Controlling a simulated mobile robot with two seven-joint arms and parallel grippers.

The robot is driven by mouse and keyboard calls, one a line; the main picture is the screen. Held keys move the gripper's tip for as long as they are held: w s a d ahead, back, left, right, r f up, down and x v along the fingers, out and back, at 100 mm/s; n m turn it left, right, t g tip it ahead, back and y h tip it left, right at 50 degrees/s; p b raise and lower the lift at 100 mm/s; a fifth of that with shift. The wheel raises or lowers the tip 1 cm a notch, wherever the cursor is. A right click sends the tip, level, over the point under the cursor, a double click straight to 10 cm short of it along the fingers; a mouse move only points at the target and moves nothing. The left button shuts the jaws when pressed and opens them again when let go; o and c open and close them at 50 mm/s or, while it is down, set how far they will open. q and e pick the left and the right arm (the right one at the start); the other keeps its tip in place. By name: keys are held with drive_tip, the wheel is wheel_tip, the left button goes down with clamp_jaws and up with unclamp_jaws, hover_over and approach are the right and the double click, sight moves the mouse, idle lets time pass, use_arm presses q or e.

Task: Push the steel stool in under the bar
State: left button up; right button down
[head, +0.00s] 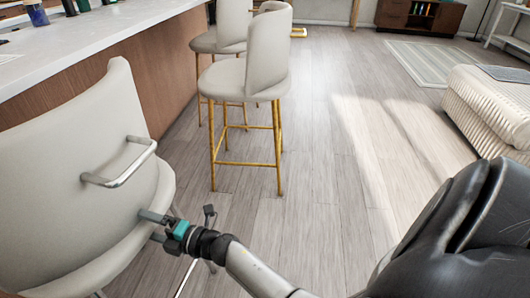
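The steel stool (65,165) stands at the left front. It has a cream back, a cream seat and a bent steel handle (125,168) on the back. Its lower part is mostly out of frame or hidden. My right gripper (151,226), with a teal part, is at the right side of the stool, below the handle. Its two grey fingers are apart and point at the seat edge; I cannot tell whether they touch it. The bar (95,52) has a pale top and a brown wood side, and runs along the left behind the stool. My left gripper is not in view.
Two cream stools with gold legs stand along the bar, a nearer one (262,62) and a farther one (232,25). The grey wood floor (320,190) is clear to their right. A ribbed cream bench (492,105) and a pale rug (430,62) lie farther right.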

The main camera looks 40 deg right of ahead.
drive_tip(key=shift+a+f, duration=0.35)
drive_tip(key=shift+f, duration=0.1)
drive_tip(key=shift+d+r, duration=0.1)
drive_tip(key=shift+s, duration=0.1)
unclamp_jaws()
drive_tip(key=shift+d+r, duration=0.1)
drive_tip(key=shift+r, duration=0.05)
drive_tip(key=p+v, duration=0.3)
drive_tip(key=v, duration=0.8)
drive_tip(key=shift+s+d+r, duration=0.25)
drive_tip(key=shift+d+r, duration=0.05)
drive_tip(key=shift+d, duration=0.1)
